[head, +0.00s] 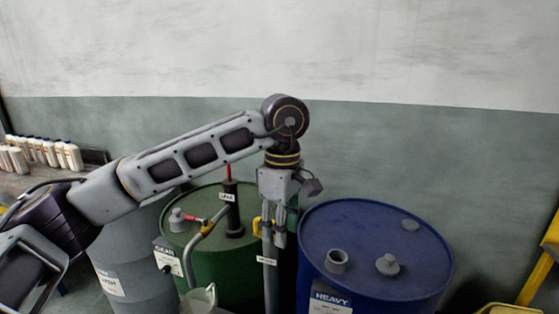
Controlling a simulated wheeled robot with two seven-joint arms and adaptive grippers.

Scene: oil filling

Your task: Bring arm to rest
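My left arm reaches in from the left and bends down at the wrist. My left gripper (274,238) points down in front of the gap between the green drum (196,258) and the blue drum (377,252). A grey upright tube (270,285) with a small white label shows directly below the fingers. I cannot tell whether the fingers touch or hold it, or how far they are apart. My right gripper is out of view.
A black pump (233,208) with a red rod and a grey bent spout (205,232) stand at the green drum. A grey drum (135,255) is at the left. Several white bottles (45,152) stand on a bench. A yellow frame (540,262) is at the right. Free room lies above the drums.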

